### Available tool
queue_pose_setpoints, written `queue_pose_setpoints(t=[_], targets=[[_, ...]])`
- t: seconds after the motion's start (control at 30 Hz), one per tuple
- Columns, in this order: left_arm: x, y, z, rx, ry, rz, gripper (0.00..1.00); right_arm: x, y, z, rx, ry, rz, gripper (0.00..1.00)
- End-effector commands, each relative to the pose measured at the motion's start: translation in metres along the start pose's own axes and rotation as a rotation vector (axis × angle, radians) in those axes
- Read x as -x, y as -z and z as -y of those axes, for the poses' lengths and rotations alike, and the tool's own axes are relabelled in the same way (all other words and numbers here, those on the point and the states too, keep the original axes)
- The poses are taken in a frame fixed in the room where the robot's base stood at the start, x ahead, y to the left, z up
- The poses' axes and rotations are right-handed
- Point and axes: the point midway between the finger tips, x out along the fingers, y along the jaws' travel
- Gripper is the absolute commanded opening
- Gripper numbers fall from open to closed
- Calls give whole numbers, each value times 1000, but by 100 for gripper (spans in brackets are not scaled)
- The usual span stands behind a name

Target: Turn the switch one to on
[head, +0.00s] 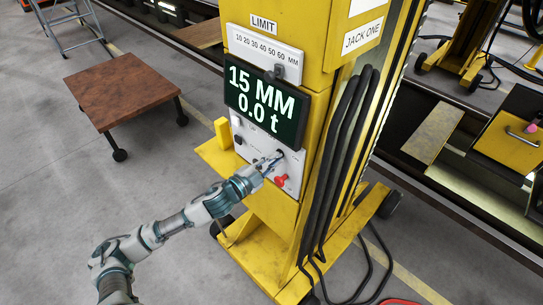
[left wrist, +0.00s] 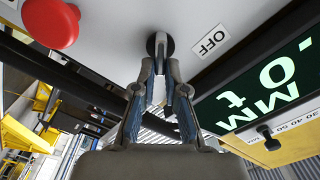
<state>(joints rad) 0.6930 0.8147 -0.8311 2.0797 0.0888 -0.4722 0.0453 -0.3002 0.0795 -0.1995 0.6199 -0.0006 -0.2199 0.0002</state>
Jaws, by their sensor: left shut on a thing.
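The yellow lifting jack (head: 270,225) carries a grey control panel (head: 296,160) on its front. A dark rotary switch (head: 280,153) sits on this panel; in the left wrist view the switch (left wrist: 158,42) is a round black base with a grey handle. An OFF label (left wrist: 211,41) is beside it. My left gripper (head: 270,162) reaches the panel from the left. In the left wrist view my left gripper (left wrist: 161,75) has its fingertips closed on the switch handle, which they partly hide. My right gripper is not in view.
A red button (head: 281,180) is just below the switch. The display (head: 266,103) above reads 15 MM and 0.0 t. A limit slider knob (head: 279,70) is higher up. Black cables (head: 340,150) hang on the right side. A brown-topped wheeled table (head: 125,88) stands at left.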

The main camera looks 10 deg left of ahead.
Motion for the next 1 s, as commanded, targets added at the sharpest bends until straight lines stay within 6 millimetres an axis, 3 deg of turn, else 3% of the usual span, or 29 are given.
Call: queue_pose_setpoints(t=[0.4,0.9,0.93,1.0], targets=[[0,-2,-1,-160,2,5,0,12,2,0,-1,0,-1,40],[0,-2,-2,-176,2,5,0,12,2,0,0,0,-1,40],[0,-2,-2,-176,2,5,19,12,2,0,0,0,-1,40],[0,-2,-2,-175,1,4,36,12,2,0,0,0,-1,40]])
